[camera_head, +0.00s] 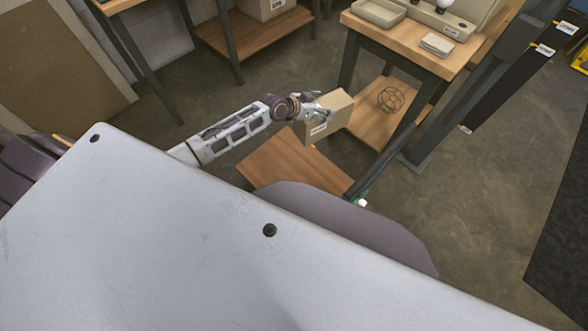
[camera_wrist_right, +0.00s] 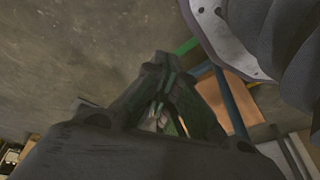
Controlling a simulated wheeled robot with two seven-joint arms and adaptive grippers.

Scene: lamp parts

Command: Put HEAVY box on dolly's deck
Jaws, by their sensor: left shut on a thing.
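A cardboard box (camera_head: 330,112) with a white label, too small to read, is in the head view. My left gripper (camera_head: 318,112) is shut on its left side and holds it tilted. A flat wooden board (camera_head: 278,160), which looks like the dolly's deck, lies low, to the lower left of the box. My own body hides its near edge. The box appears to be above the floor and apart from the board. In the right wrist view, my right gripper (camera_wrist_right: 162,72) has its fingertips together, with nothing clearly held.
A workbench (camera_head: 455,62) with trays and a bulb stands at the upper right. Its lower shelf (camera_head: 372,125) holds a wire cage (camera_head: 391,99). A dark post and bar stand right of the box. Another shelf (camera_head: 250,42) is at the back. Bare floor lies between.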

